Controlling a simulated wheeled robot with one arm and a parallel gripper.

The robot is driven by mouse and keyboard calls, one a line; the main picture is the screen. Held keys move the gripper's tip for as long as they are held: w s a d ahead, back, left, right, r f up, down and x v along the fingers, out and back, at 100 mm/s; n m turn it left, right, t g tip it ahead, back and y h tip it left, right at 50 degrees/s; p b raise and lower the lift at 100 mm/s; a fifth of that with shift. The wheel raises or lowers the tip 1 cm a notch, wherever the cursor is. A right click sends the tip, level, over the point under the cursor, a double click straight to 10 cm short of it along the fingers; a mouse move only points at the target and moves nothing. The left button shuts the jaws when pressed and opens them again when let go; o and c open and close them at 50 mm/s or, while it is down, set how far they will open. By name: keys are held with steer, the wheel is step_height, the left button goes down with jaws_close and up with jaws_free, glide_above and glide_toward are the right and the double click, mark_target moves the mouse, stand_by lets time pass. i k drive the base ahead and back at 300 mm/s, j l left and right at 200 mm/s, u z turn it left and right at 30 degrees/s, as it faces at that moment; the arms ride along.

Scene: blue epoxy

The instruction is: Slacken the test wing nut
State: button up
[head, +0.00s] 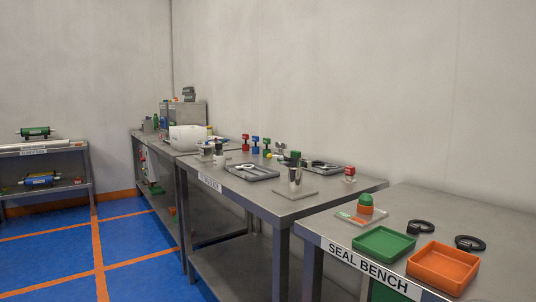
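I cannot make out the test wing nut for certain at this distance. A small grey metallic piece (280,147) stands at the back of the middle bench (315,207), too small to identify. My gripper is not in view.
The seal bench (480,205) at front right holds a green tray (384,244), an orange tray (443,268), black rings (421,227) and a green-orange knob (366,205). A grey tray (252,173) lies on the middle bench. Blue floor (130,250) at left is clear.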

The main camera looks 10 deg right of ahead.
mark_target(280, 146)
steer(key=i+j+z, duration=0.15)
steer(key=z, duration=0.85)
steer(key=i+j+z, duration=0.3)
steer(key=j, duration=0.45)
steer(key=j+z, duration=0.35)
steer(key=j, duration=0.35)
steer(key=i+j+z, duration=0.1)
steer(key=j+z, duration=0.2)
steer(key=j, duration=2.2)
steer(key=k+z, duration=0.05)
